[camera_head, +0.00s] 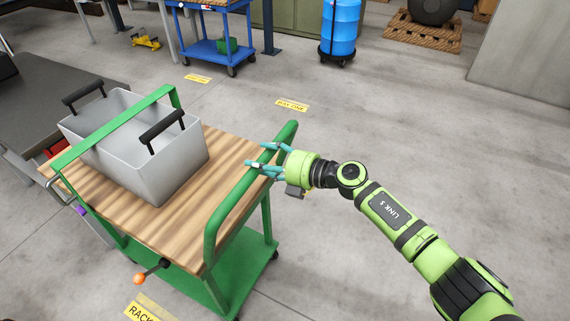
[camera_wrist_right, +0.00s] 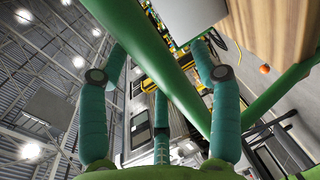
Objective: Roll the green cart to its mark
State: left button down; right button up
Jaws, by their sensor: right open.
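The green cart (camera_head: 178,232) has a wooden top and green handle bars at both ends. A grey metal bin (camera_head: 150,178) with two black handles stands on it. My right gripper (camera_head: 264,158) is at the cart's right handle bar (camera_head: 226,196), with teal fingers open. In the right wrist view the bar (camera_wrist_right: 158,72) runs between the spread fingers of the gripper (camera_wrist_right: 160,75); I cannot tell whether they touch it. Yellow floor labels lie behind the cart (camera_head: 291,105), farther back (camera_head: 197,78) and at its front (camera_head: 150,308). My left gripper is out of view.
A dark table (camera_head: 45,95) stands close at the cart's left. A blue cart (camera_head: 215,50), a blue drum (camera_head: 340,30) and a wooden pallet (camera_head: 423,33) stand at the back. An orange-knobbed lever (camera_head: 150,272) sticks out of the cart's front. The floor to the right is clear.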

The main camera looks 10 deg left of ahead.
jog(key=v, duration=1.1)
jog(key=shift+s, duration=0.1)
